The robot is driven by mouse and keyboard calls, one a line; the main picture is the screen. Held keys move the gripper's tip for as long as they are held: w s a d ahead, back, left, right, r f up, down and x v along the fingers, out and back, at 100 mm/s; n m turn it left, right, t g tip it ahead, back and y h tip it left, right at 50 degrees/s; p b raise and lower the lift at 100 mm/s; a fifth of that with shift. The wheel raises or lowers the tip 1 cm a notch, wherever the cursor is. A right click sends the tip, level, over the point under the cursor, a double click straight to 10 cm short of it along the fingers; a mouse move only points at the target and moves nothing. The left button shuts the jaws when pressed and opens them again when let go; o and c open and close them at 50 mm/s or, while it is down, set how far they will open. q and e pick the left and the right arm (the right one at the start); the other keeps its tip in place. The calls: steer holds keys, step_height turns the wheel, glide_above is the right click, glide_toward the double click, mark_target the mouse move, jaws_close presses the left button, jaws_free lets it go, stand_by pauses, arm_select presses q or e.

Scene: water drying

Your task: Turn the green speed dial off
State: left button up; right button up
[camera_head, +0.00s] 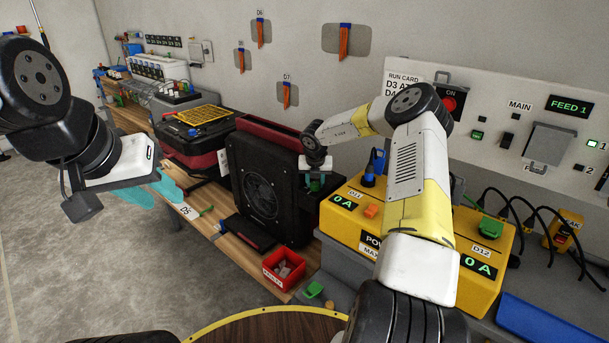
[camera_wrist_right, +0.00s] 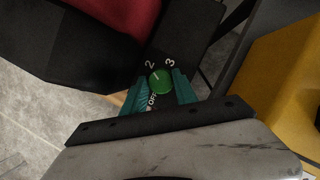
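The green dial (camera_wrist_right: 160,80) is round and sits on a dark panel marked 2, 3 and OFF in the right wrist view. Its pale mark seems to point up-left, toward the 2. The panel belongs to the black fan unit (camera_head: 262,190) with a round grille. My right gripper (camera_wrist_right: 160,90) has its teal fingers apart, one on each side of the dial. Whether they touch it I cannot tell. The right gripper also shows at the fan's right edge in the head view (camera_head: 317,175). My left gripper (camera_head: 158,190) hangs at the left, fingers apart and empty.
A yellow power box (camera_head: 345,220) stands close to the right of the fan. A red bin (camera_head: 284,268) sits in front of it on the wooden bench. A black and red case (camera_head: 190,150) lies to its left. Cables hang at the right.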

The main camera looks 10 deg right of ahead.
jaws_close()
steer(key=n+y, duration=0.2)
steer(key=n, duration=0.3)
steer(key=shift+d, duration=0.2)
steer(key=n+y, duration=0.1)
steer(key=n, duration=0.2)
steer(key=n+g+y, duration=0.1)
steer(key=n, duration=0.1)
steer(key=shift+d+n, duration=0.1)
steer(key=shift+n, duration=0.3)
steer(key=n, duration=0.2)
steer(key=n+g+y, duration=0.1)
steer(key=n, duration=0.2)
steer(key=shift+w+n+g, duration=0.2)
steer(key=shift+n+g, duration=0.1)
steer(key=n+g, duration=0.1)
steer(key=n, duration=0.1)
steer(key=n+g, duration=0.1)
steer(key=n, duration=0.2)
steer(key=shift+w+d+n+y, duration=0.1)
steer(key=shift+d+n+y, duration=0.05)
steer(key=shift+n+y, duration=0.15)
steer(key=shift+n, duration=0.3)
